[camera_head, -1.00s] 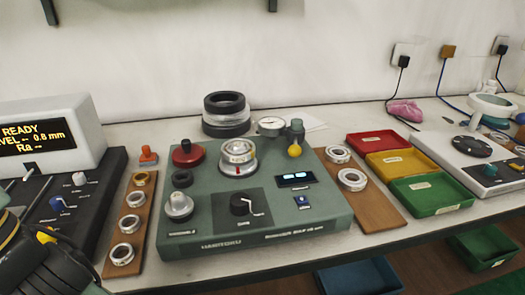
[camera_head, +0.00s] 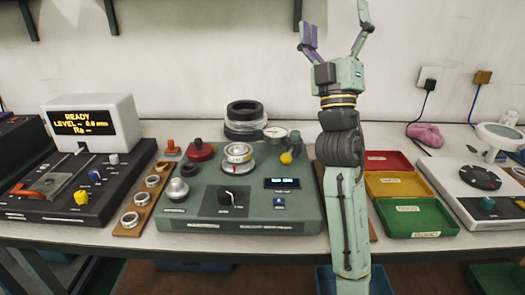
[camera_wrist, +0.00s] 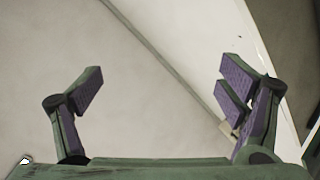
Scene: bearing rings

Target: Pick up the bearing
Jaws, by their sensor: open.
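Several metal bearing rings lie on the left wooden board, among them one at its front (camera_head: 129,219) and one at its back (camera_head: 163,166). Another bearing ring (camera_head: 238,150) sits on the round spindle of the green measuring machine (camera_head: 258,222). My gripper (camera_head: 335,28) is raised high against the wall, fingers pointing up and spread open, far above the bench. In the wrist view my gripper (camera_wrist: 162,82) is open and empty, with only plain wall and an edge behind it. My arm hides most of the right wooden board, and no rings show there.
Red (camera_head: 388,160), yellow (camera_head: 397,184) and green trays (camera_head: 416,217) lie right of my arm. A white device (camera_head: 470,195) stands far right. Black stacked rings (camera_head: 245,115) stand behind the green machine.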

